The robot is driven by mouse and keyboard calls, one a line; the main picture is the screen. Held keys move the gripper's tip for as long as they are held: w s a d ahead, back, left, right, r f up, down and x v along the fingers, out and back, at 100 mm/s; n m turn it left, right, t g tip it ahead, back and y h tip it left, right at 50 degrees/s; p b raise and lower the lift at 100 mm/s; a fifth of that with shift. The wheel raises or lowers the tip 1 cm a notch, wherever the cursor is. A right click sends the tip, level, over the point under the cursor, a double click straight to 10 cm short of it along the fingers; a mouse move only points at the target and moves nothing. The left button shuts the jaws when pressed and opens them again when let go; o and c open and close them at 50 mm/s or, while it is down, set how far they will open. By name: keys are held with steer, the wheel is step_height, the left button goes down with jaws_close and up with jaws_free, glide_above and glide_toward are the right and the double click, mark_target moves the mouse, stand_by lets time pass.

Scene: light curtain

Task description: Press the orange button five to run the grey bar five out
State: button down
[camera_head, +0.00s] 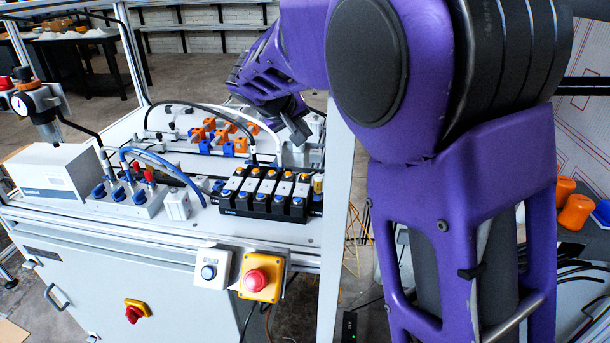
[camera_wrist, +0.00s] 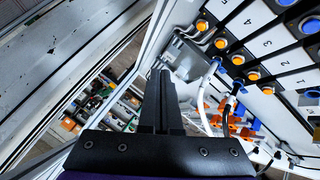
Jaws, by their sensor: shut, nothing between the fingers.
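A black valve block (camera_head: 262,205) in the head view carries a row of orange buttons at the back and blue buttons in front. The orange button at its right end (camera_head: 303,177) is nearest my gripper. In the wrist view that end button (camera_wrist: 201,25) is at the upper left of the row, by a white label that looks like a 5. My gripper (camera_head: 300,132) is behind and above the block. In the wrist view its dark fingers (camera_wrist: 160,75) are shut and empty, apart from the buttons. Grey bars between orange and blue clamps (camera_head: 215,137) stand behind the block; bar five cannot be singled out.
A red emergency stop on a yellow box (camera_head: 262,277) and a small grey button box (camera_head: 212,268) hang on the front. A white frame post (camera_head: 337,220) rises right of the block. Blue and black hoses (camera_head: 165,170) run left of it.

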steer(key=b, duration=0.4)
glide_above(304, 180)
step_height(304, 180, down, 7)
steer(key=shift+s+f, duration=0.1)
steer(key=shift+f+b, duration=0.55)
steer(key=shift+b, duration=0.15)
steer(key=shift+f, duration=0.15)
stand_by(1.1)
steer(key=shift+f+b, duration=0.25)
steer(key=shift+b, duration=0.4)
steer(key=shift+f+b, duration=0.45)
steer(key=shift+b, duration=0.05)
steer(key=shift+r, duration=0.15)
stand_by(0.5)
steer(key=shift+r+p, duration=0.4)
steer(key=shift+r, duration=0.25)
